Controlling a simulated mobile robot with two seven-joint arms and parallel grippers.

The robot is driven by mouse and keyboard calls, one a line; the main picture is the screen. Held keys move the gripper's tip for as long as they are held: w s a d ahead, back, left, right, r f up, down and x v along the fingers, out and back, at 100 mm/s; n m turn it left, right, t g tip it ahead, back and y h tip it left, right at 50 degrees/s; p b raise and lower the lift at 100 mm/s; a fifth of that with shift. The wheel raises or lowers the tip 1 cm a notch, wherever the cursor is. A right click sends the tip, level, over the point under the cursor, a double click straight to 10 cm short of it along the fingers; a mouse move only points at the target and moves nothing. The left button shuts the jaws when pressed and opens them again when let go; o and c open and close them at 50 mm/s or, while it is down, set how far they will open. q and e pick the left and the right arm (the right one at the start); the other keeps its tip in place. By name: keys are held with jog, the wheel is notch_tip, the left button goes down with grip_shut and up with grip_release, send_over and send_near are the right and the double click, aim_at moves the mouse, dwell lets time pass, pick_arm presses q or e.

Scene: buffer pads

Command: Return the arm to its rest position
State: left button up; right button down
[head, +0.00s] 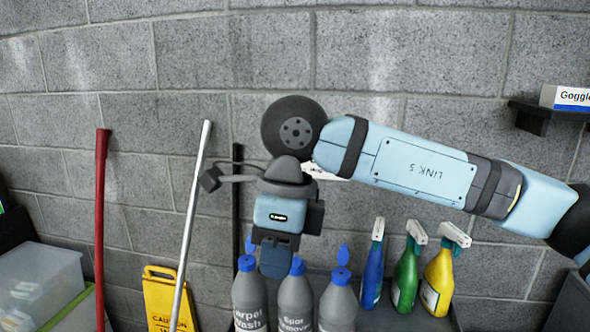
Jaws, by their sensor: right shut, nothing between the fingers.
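My right arm (425,170) comes in from the right, raised and bent, with its wrist hanging down in front of the grey block wall. My right gripper (274,268) points down, shut and empty. Its tip is close to the blue caps of a grey Carpet Wash bottle (249,298) and a grey Spot Remover bottle (296,302). I cannot tell whether it touches them. My left gripper is not in view.
A third grey bottle (338,304) and blue, green (406,275) and yellow (438,280) spray bottles stand to the right. A red pole (100,220), silver pole (190,225) and yellow caution sign (160,296) are left. A clear bin (45,285) sits far left. A shelf (540,113) is upper right.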

jog(key=s+a+m+g+y+p, duration=0.2)
jog(key=s+a+g+y+p, duration=0.1)
jog(key=s+a+g+y, duration=0.5)
jog(key=w+d+m+t+y+p, duration=0.3)
jog(key=w+d+m+t+y, duration=0.25)
jog(key=w+m+y, duration=0.6)
jog(key=w+d+f+m+t+h+p, duration=0.1)
jog(key=d+f+m+t+h, duration=0.45)
jog(key=f+m+t, duration=0.65)
jog(key=w+d+f+m+t+h+p, duration=0.15)
jog(key=d+f+m+t+h, duration=0.35)
jog(key=m+t, duration=0.8)
pick_arm(q)
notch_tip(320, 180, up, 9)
jog(key=p, duration=0.1)
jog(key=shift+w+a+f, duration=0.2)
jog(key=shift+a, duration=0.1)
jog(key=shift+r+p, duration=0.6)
jog(key=shift+p, duration=0.05)
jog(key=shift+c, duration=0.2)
pick_arm(e)
jog(key=s+d+f+m+g+h, duration=0.3)
jog(key=s+d+f+m+g, duration=0.2)
jog(key=s+d+f, duration=0.2)
jog(key=s+d+f+m+g+h, duration=0.4)
jog(key=s+f, duration=0.7)
jog(key=f, duration=0.5)
jog(key=d+m+g, duration=0.1)
jog(key=d+m, duration=0.1)
jog(key=d, duration=0.1)
